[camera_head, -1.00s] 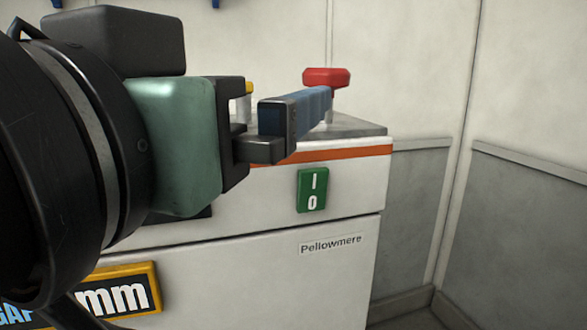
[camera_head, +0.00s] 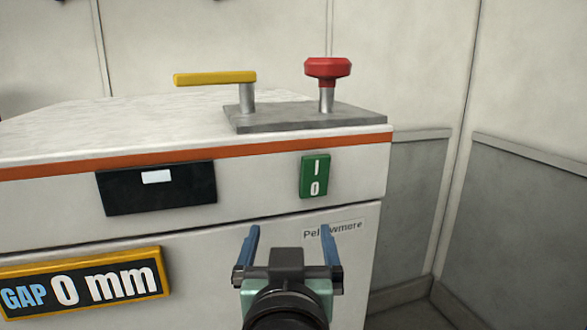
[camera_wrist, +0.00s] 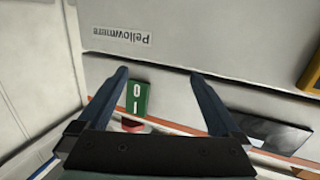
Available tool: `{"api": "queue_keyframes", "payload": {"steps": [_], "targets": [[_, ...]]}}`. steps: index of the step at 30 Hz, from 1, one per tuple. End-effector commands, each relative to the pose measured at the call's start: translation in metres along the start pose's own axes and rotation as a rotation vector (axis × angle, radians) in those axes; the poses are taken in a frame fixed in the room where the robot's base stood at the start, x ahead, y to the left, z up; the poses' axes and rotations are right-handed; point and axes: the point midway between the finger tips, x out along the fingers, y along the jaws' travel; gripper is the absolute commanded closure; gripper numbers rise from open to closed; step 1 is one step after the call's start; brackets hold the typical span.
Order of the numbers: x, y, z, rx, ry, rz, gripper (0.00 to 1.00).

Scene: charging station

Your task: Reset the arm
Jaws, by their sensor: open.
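My gripper (camera_head: 289,235) is in the lower middle of the head view, in front of the white cabinet (camera_head: 270,240). Its two blue fingers are apart with nothing between them. In the wrist view the open fingers (camera_wrist: 159,75) point at the cabinet front, which appears upside down. The yellow lever (camera_head: 215,78) and the red mushroom knob (camera_head: 327,67) stand on a grey plate (camera_head: 300,122) on the cabinet top, above and beyond my gripper. My arm covers part of the lower cabinet front.
A green I/O switch (camera_head: 314,176) and a dark panel with a small white screen (camera_head: 157,177) are on the cabinet front. A sign reads "GAP 0 mm" (camera_head: 84,284). The "Pellowmere" label (camera_wrist: 129,36) is partly hidden in the head view. Grey-panelled walls (camera_head: 530,220) stand at right.

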Motion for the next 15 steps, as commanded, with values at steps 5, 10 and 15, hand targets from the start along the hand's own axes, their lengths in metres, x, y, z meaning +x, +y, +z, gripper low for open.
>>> {"api": "queue_keyframes", "payload": {"steps": [5, 10, 15], "targets": [[-0.007, 0.006, -0.021, 0.018, 0.114, -0.009, 0.0], [-0.033, 0.007, -0.086, 0.017, 0.329, -0.005, 0.0], [-0.078, 0.009, -0.156, 0.016, 0.587, -0.002, 0.0]]}}
